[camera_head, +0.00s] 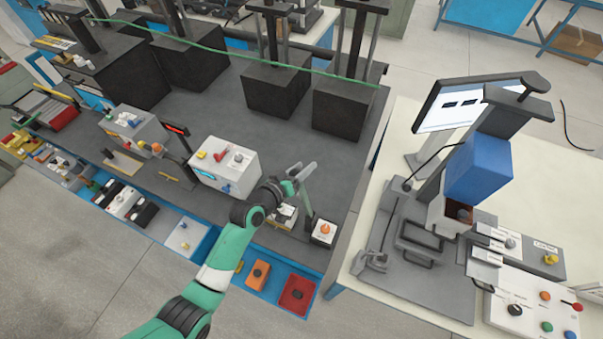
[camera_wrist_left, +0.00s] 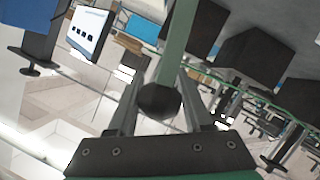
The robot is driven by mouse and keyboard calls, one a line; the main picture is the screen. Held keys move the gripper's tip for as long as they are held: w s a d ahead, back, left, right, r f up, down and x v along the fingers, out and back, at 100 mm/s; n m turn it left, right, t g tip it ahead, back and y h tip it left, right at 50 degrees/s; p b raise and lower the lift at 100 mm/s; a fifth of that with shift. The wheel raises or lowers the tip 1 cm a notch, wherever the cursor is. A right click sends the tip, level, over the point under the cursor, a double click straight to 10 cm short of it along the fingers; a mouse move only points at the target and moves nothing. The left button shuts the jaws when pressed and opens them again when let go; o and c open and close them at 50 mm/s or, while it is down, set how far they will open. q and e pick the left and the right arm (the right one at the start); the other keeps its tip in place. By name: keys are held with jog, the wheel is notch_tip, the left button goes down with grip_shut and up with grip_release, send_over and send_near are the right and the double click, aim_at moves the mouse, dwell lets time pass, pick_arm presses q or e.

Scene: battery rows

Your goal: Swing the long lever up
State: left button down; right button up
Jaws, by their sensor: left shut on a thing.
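The long lever (camera_head: 306,199) is a thin grey-green bar, standing tilted beside a small white box with an orange knob (camera_head: 324,231) near the front edge of the dark bench. My left gripper (camera_head: 299,175) is at the lever's upper end, its arm reaching in from the lower left. In the left wrist view the fingers (camera_wrist_left: 158,104) are shut around the lever's dark round knob (camera_wrist_left: 158,100), and the green bar (camera_wrist_left: 180,40) runs away from it. The lever's foot is partly hidden in the head view. My right gripper is not in view.
A white box with coloured knobs (camera_head: 225,165) stands just left of the gripper. Blue-edged trays with an orange and a red panel (camera_head: 297,296) lie in front. Black blocks with posts (camera_head: 345,105) stand behind. A pale table with a monitor (camera_head: 465,105) is on the right.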

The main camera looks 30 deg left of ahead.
pick_arm(q)
jog(key=shift+s+d+f, duration=0.1)
jog(key=shift+d+f, duration=0.2)
jog(key=shift+f, duration=0.05)
jog(key=shift+c, duration=2)
grip_release()
jog(key=shift+r, duration=0.15)
jog(key=p+v, duration=0.1)
jog(key=v, duration=1)
jog(key=shift+s, duration=0.2)
jog(key=shift+r, duration=0.2)
